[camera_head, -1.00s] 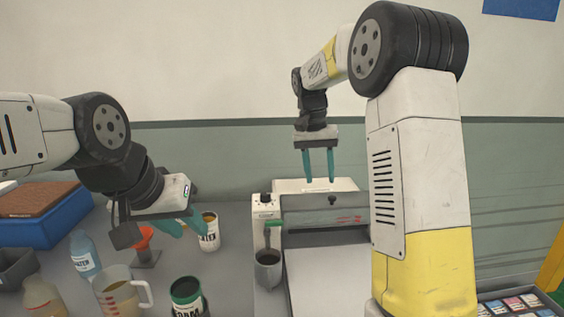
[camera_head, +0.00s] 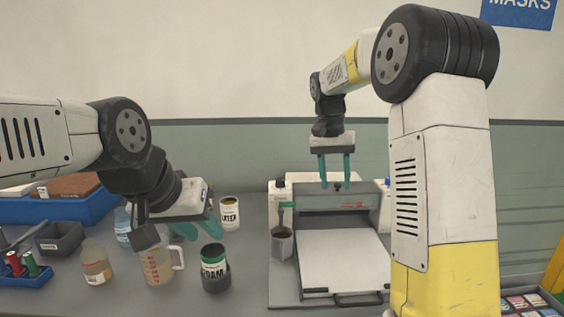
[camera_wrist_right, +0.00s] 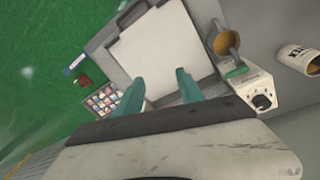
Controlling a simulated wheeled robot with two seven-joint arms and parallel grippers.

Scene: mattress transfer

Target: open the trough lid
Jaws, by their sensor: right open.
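The machine (camera_head: 377,282) stands on the bench, with a grey, red-marked cover panel (camera_head: 318,201) across its back; this looks like the trough lid and appears closed. My right gripper (camera_head: 335,188) is open and empty, fingers pointing down, with its tips overlapping the panel in the head view. I cannot tell whether they touch it. In the right wrist view the teal fingers (camera_wrist_right: 156,95) are apart, over the machine's white sheet (camera_wrist_right: 160,45). My left gripper (camera_head: 197,232) hangs to the left over the bench; its fingers look apart and empty.
A grey cup (camera_head: 282,246) sits at the machine's left side, beside a control box with a knob (camera_wrist_right: 262,101). A foam can (camera_head: 214,268), a measuring jug (camera_head: 157,265) and a latex can (camera_head: 230,212) stand near my left gripper. A blue tray (camera_head: 60,210) is far left.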

